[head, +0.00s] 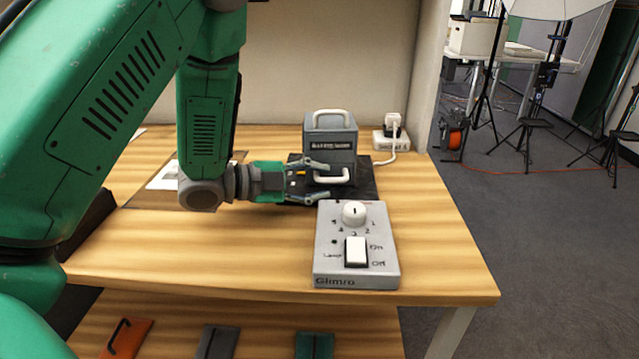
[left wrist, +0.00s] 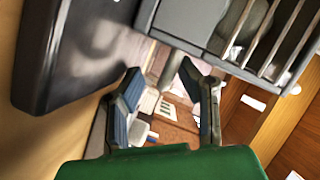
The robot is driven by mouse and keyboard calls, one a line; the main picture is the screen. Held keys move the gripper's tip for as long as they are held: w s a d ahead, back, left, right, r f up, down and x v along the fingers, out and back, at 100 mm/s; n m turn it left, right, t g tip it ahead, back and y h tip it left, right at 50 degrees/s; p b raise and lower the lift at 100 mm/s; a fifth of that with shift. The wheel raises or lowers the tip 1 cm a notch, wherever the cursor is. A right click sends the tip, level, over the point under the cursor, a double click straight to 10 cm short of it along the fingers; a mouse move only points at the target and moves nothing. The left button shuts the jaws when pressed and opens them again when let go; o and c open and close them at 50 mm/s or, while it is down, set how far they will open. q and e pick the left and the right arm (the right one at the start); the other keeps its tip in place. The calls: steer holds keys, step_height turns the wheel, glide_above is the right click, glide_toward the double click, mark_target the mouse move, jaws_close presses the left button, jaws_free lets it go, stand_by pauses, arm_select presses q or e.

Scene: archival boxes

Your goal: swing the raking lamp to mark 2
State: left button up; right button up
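A grey box-shaped unit (head: 330,140) with a dark label too small to read stands on a black mat; I take it for the lamp. It has a pale handle on top and a pale front handle (head: 332,179) low down. My left gripper (head: 321,181) is open, its fingertips spread above and below the front handle's left end. In the left wrist view the open fingers (left wrist: 160,85) have a pale bar (left wrist: 171,70) between their tips, with gaps visible. A grey control box (head: 329,265) has a white knob (head: 354,212) with numbered marks and a white Lamp On/Off switch (head: 356,250). My right gripper is out of view.
A white socket block (head: 385,141) with a plug and cable sits behind the unit at right. A framed sheet (head: 163,178) lies behind my left arm. Several flat items lie on the shelf (head: 260,318) below. The tabletop right of the control box is clear.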

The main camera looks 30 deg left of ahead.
arm_select(q)
steer(key=shift+d+r, duration=0.1)
steer(key=shift+d, duration=0.2)
steer(key=c, duration=0.7)
steer(key=shift+d, duration=0.15)
jaws_close()
steer(key=shift+s+a+m+g+h+p, duration=0.1)
steer(key=shift+a+m+g+h+p, duration=0.2)
steer(key=shift+a+m+g+p, duration=0.15)
steer(key=shift+a, duration=0.15)
steer(key=o, duration=0.7)
jaws_free()
steer(key=shift+s, duration=0.1)
steer(key=shift+a, duration=0.15)
